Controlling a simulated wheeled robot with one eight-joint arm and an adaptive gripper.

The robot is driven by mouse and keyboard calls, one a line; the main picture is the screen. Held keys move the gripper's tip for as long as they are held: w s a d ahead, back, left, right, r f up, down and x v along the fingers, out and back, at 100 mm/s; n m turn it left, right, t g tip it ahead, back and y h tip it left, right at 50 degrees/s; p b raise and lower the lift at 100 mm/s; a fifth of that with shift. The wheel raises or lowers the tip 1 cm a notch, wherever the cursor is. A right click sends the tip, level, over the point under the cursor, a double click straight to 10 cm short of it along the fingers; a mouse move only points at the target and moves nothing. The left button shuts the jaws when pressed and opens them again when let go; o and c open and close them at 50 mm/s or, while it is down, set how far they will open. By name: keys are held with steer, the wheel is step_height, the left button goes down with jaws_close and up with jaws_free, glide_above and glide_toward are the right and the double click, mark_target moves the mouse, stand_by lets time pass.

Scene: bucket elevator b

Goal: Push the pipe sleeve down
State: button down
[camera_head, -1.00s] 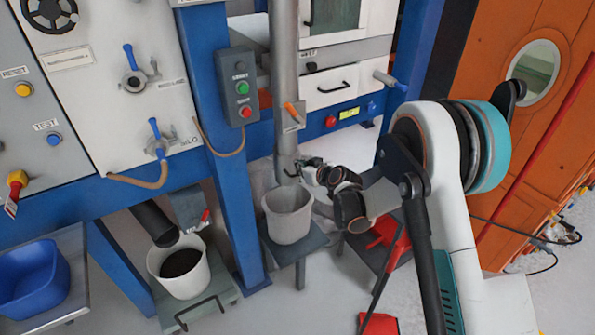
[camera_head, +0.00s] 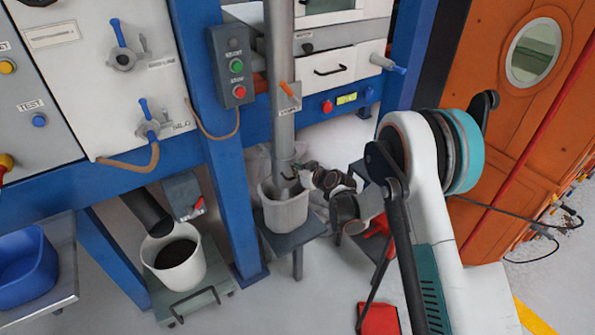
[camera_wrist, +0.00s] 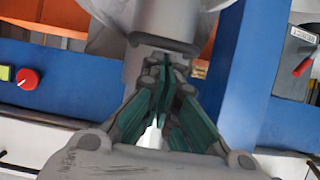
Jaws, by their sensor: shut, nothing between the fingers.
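The pipe sleeve (camera_head: 284,140) is the lower part of a grey vertical metal pipe. Its lower end reaches to the mouth of a light grey bucket (camera_head: 286,215) and seems to be just inside the rim. My gripper (camera_head: 292,176) is at the sleeve's lower end, on its right side, just above the bucket rim. In the wrist view my gripper's green-padded fingers (camera_wrist: 166,65) are shut and empty. Their tips are close to a grey rounded part, likely the sleeve (camera_wrist: 165,20); I cannot tell whether they touch it.
The bucket stands on a small grey stand (camera_head: 292,239). A blue post (camera_head: 215,130) rises left of it, with a button box (camera_head: 232,68). A white bucket with dark material (camera_head: 175,262) stands at the lower left. Red equipment (camera_head: 378,318) lies on the floor below my arm.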

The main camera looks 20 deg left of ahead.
steer(key=s+d+r+p, duration=0.4)
steer(key=s+d+r, duration=0.1)
steer(key=r, duration=0.3)
steer(key=shift+s+d, duration=0.2)
steer(key=shift+d, duration=0.4)
steer(key=s+d+r+m+h+p, duration=0.15)
steer(key=s+d+r, duration=0.35)
steer(key=d+r, duration=0.55)
steer(key=s+d+r+m+h+p, duration=0.1)
steer(key=s+d+r+m+h, duration=0.3)
steer(key=d+r, duration=0.7)
steer(key=s+d+m+h+b, duration=0.1)
steer(key=s+d+m+h, duration=0.1)
steer(key=s+d, duration=0.6)
steer(key=s+d+m+g+h+b, duration=0.1)
steer(key=s+d+m+h, duration=0.1)
steer(key=s+d, duration=0.7)
steer(key=s, duration=0.8)
steer(key=shift+r, duration=0.3)
